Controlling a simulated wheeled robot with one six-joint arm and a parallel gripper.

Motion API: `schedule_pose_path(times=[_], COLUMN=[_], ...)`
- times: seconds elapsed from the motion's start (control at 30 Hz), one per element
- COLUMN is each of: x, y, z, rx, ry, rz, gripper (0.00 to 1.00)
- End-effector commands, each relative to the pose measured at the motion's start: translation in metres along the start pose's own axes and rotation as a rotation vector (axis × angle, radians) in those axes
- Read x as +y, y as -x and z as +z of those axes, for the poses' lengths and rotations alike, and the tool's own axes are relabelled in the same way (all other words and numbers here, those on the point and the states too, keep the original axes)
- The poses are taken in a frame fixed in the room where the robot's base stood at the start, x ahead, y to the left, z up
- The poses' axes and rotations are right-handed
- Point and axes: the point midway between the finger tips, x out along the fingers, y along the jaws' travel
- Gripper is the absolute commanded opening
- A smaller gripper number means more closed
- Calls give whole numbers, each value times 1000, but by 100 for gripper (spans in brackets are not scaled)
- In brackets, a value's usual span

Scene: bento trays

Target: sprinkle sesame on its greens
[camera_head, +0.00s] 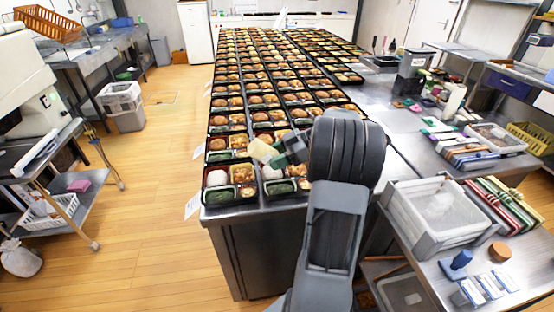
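My gripper (280,151) reaches over the near end of the long bento table. A pale cylindrical container (262,151), perhaps the sesame shaker, sits at its tip, tilted above the front trays. The gripper seems shut on it, though the fingers are small and partly hidden. The front left tray (203,192) holds white rice, an orange-brown side and dark greens (218,197). The tray beside it, under the gripper, also shows greens (280,188); its upper part is partly covered by the container and gripper. Sesame grains are too small to make out.
Rows of filled trays cover the steel table (250,222) to the back. At right, a side bench carries a clear bin (440,205), coloured-handled tools (500,205) and blue stamps (456,262). The wooden floor (150,220) at left is largely open.

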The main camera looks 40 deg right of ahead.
Motion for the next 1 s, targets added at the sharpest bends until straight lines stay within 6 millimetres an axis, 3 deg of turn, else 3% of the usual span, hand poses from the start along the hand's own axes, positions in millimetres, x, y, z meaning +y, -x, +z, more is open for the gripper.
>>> schedule_pose_path(times=[0.4, 1.0], x=[0, 0], y=[-8, -9], z=[17, 18], rx=[-2, -2], ry=[0, 0], rz=[0, 0], gripper=[45, 45])
